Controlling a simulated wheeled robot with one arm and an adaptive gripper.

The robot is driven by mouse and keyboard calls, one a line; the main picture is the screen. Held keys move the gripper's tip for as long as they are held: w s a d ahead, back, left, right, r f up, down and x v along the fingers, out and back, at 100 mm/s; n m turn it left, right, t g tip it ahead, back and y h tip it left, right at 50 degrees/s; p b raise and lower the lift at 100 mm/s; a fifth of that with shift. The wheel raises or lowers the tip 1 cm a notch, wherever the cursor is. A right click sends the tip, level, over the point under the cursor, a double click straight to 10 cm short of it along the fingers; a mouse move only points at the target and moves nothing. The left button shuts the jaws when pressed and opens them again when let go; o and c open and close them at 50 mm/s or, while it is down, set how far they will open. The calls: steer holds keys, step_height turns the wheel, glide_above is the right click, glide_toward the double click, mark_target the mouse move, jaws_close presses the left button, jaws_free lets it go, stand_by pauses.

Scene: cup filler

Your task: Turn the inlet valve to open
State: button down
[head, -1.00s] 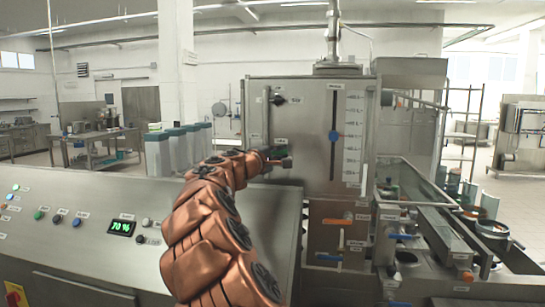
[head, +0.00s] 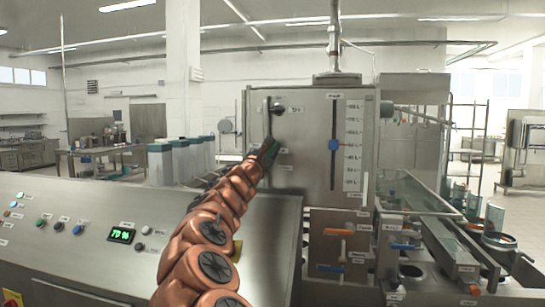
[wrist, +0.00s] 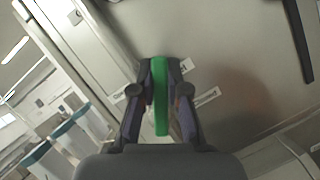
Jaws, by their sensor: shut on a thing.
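The inlet valve handle is most likely the green lever (wrist: 161,105) in the wrist view, standing between my fingers in front of the steel tank face. My gripper (wrist: 160,78) is shut on this green lever, with one finger against each side. In the head view my gripper (head: 269,149) is at the left part of the tank front (head: 305,125), where a little green shows at its tip. My arm and fingers hide most of the lever there. Small labels sit on both sides of it; their words are too small to read surely.
A black knob (head: 278,105) sits above my gripper on the tank. Orange (head: 338,232) and blue (head: 330,268) valve handles are lower down. The control panel (head: 75,260) fills the lower left.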

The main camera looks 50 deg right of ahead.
steer(key=n+t+b, duration=0.1)
steer(key=n, duration=0.1)
steer(key=n+b, duration=0.1)
steer(key=shift+w+a+r+n+t, duration=0.1)
steer(key=shift+w+a+n+t, duration=0.1)
steer(key=shift+w+n+t, duration=0.2)
steer(key=shift+w+a+r+n+t+y+b, duration=0.2)
steer(key=shift+n+t+b, duration=0.25)
steer(key=shift+n, duration=0.4)
steer(key=shift+w+a+n+t+y+b, duration=0.1)
steer(key=shift+w+n+t+b, duration=0.35)
steer(key=shift+n, duration=0.45)
steer(key=shift+w+a+r+n+t+y+b, duration=0.1)
steer(key=shift+n+t+b, duration=0.25)
steer(key=shift+n+t, duration=0.4)
steer(key=c, duration=1.1)
jaws_free()
steer(key=shift+w+g, duration=0.1)
steer(key=shift+g, duration=0.15)
steer(key=shift+c, duration=0.2)
steer(key=shift+a, duration=0.15)
steer(key=shift+s+a+f+n, duration=0.15)
steer(key=shift+s+a, duration=0.1)
steer(key=shift+a, duration=0.25)
steer(key=shift+s+a+f+n, duration=0.15)
steer(key=shift+s+a, duration=0.05)
steer(key=shift+a, duration=0.3)
steer(key=shift+a, duration=0.1)
